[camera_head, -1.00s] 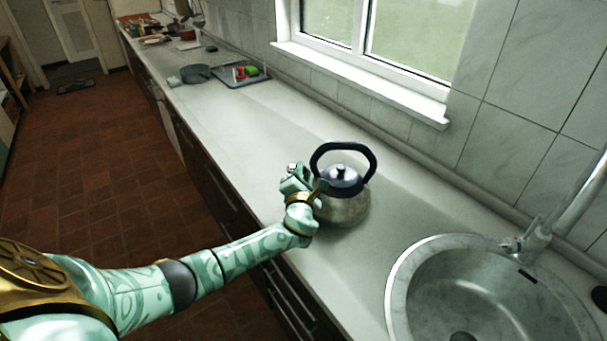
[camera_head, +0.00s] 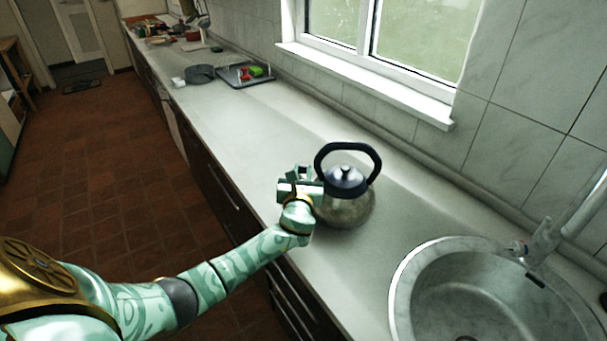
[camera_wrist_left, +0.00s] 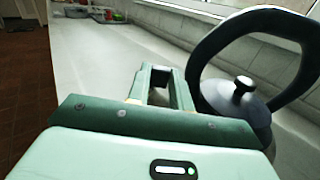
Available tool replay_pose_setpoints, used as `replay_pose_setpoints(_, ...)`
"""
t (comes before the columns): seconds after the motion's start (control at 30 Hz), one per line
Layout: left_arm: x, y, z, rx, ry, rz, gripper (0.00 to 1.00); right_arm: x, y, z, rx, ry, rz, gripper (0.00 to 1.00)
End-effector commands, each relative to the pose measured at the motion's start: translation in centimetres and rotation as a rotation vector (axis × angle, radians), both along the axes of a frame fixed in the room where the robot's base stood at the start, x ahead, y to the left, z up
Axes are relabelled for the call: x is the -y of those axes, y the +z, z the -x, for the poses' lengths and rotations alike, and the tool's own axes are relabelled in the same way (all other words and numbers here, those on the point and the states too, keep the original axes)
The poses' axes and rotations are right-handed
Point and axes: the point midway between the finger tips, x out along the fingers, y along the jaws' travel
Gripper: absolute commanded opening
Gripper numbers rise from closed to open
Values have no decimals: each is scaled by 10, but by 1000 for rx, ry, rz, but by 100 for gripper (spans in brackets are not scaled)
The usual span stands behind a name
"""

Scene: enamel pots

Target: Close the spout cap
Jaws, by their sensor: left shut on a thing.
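The kettle (camera_head: 346,207) stands upright on the worktop, left of the sink. It has a steel body, a dark lid with a knob and a dark arched handle (camera_head: 349,150). In the left wrist view the lid (camera_wrist_left: 243,97) and handle are at the right. My left gripper (camera_head: 301,173) is at the kettle's left side, beside the lid and below the handle. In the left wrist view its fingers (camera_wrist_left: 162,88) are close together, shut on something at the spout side. The spout and its cap are hidden behind the gripper, so the cap's angle does not show. My right gripper is out of view.
The round sink (camera_head: 482,290) and its tap (camera_head: 545,235) are right of the kettle. A tray (camera_head: 246,76) with small items and a dark pan (camera_head: 201,73) lie farther back. The worktop between is clear. The tiled wall and window sill run behind.

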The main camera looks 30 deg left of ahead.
Motion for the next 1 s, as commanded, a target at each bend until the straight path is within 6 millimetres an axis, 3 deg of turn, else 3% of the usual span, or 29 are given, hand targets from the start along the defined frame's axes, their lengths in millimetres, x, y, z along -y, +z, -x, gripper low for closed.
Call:
replay_pose_setpoints(0.7, -1, -1, 1, 39, -1, 73, 0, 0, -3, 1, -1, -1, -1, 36)
replay_pose_setpoints(0.73, -1, -1, 1, 39, -1, 73, 24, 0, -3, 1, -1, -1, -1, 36)
replay_pose_setpoints(0.77, -1, -1, 1, 39, -1, 73, 31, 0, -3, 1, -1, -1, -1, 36)
replay_pose_setpoints(1.0, -1, -1, 1, 39, 0, 72, 31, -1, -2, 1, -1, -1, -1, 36)
